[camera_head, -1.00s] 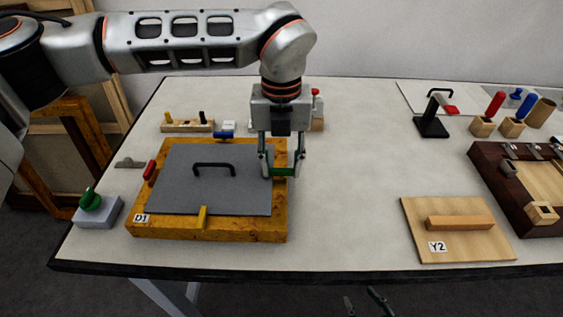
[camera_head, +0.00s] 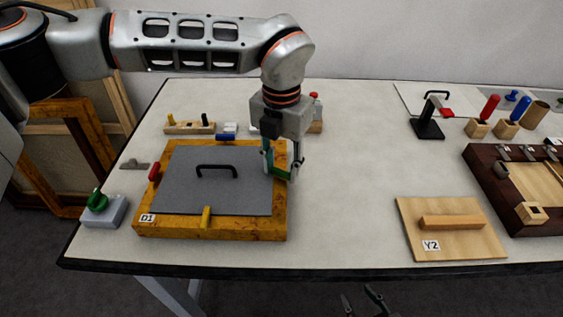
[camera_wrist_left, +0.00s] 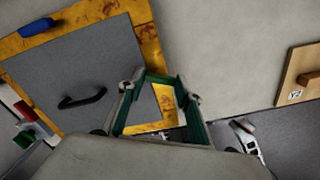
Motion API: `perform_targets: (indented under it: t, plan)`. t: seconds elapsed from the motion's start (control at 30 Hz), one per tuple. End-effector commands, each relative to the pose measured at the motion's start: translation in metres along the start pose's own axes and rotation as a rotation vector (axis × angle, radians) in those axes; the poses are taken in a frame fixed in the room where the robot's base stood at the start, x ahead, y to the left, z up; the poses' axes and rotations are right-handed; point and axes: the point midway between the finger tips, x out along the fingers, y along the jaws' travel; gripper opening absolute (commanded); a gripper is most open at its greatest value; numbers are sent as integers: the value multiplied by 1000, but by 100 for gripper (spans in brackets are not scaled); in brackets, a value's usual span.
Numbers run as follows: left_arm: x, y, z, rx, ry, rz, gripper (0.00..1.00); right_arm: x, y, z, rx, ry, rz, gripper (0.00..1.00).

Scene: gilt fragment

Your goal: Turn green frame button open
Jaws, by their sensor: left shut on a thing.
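A wooden frame (camera_head: 180,229) labelled D1 lies on the table, with a grey panel (camera_head: 185,185) and black handle inside. My left gripper (camera_head: 281,168) is shut on the green frame button (camera_head: 279,172) at the frame's right side. The fingers partly hide the button, so its exact angle is hard to tell. A red button (camera_head: 154,172), a blue button (camera_head: 226,138) and a yellow button (camera_head: 207,217) sit on the other sides. My right gripper (camera_head: 363,300) hangs open below the table's front edge.
A green knob on a grey box (camera_head: 103,210) stands left of the frame. A wooden board Y2 (camera_head: 450,245) and a dark frame (camera_head: 490,185) lie at right. A block with pegs (camera_head: 190,128) stands behind. The table between the frame and Y2 is clear.

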Motion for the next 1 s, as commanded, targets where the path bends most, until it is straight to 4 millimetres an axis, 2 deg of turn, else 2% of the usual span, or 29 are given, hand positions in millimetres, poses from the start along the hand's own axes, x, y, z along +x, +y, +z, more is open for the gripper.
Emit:
perform_targets:
  t: [1.0]
  plan:
    - [-2, 0, 1, 922, -3, 2, 13, -13, 7, -35, -2, 25, 7, 40]
